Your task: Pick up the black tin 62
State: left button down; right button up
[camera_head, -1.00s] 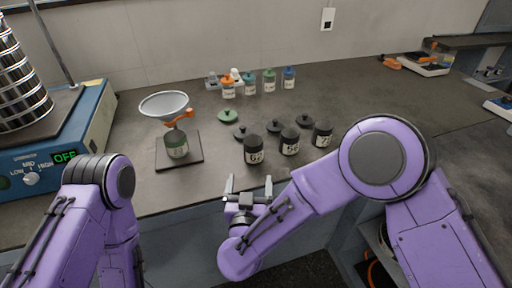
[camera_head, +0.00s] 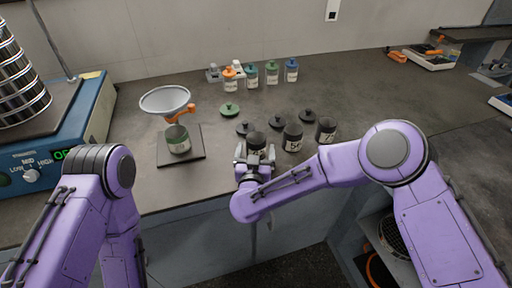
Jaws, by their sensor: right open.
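The leftmost of three black tins (camera_head: 257,139) stands upright near the front of the bench. Its white label is partly hidden now and looked like 62 in the earlier view. My right gripper (camera_head: 255,153) is open, with one finger to each side of this tin's lower part; I cannot tell whether they touch it. The middle black tin (camera_head: 292,137) and right black tin (camera_head: 326,130) stand to its right with white labels. My left arm shows at the left, but its gripper is out of view.
Several coloured jars (camera_head: 251,76) stand at the back. The sieve shaker (camera_head: 82,122) is far left.

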jog(key=c, duration=1.2)
jog(key=shift+o, duration=0.2)
